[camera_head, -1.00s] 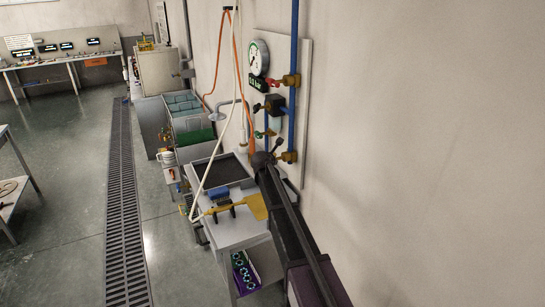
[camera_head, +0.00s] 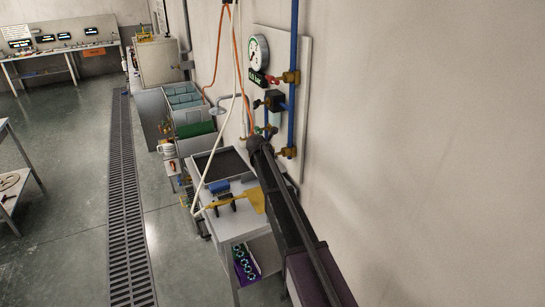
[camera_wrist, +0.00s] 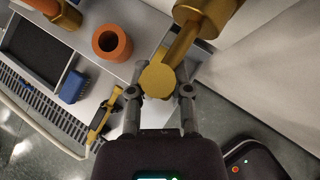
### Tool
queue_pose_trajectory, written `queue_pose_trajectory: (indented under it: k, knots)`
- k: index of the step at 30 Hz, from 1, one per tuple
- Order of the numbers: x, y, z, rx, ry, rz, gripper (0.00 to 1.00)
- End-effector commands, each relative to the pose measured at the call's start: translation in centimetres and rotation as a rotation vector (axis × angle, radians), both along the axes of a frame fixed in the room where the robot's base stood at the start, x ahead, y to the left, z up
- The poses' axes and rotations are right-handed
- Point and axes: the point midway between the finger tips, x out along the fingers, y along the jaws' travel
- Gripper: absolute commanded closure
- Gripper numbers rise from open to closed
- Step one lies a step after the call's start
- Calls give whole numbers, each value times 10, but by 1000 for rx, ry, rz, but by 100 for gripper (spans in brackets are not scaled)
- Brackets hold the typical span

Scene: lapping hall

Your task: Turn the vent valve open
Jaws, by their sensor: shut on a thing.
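In the wrist view the vent valve (camera_wrist: 158,76) shows as a brass stem with a rounded end, joined to a larger brass body at the top. The two fingers of my gripper (camera_wrist: 160,90) stand on either side of that end and are shut on it. In the head view the brass fitting (camera_head: 289,153) at the foot of the blue pipe shows beside the end of my arm. My fingers and the gripped end are hidden there behind my arm. How far the valve is turned cannot be told.
The wall panel (camera_head: 303,110) carries a round gauge (camera_head: 259,52), a red-handled valve (camera_head: 272,80) and a black block (camera_head: 275,100). A cart (camera_head: 235,222) below holds a dark tray (camera_head: 223,163), a blue block (camera_head: 219,187) and a yellow tool (camera_head: 250,199). The floor left of it is open.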

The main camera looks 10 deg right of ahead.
Motion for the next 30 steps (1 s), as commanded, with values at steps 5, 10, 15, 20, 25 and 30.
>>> queue_pose_trajectory:
  k: [5, 10, 15, 20, 25, 30]
  knots:
    - [1, 0, 0, -1, -2, 1, 39]
    - [1, 0, 0, -1, -2, 1, 39]
    - [0, 0, 0, 0, -2, 0, 39]
    - [0, 0, -1, 3, -12, 0, 39]
    - [-1, 0, -2, 16, -53, 0, 39]
    - [-2, 0, -4, 42, -132, 0, 39]
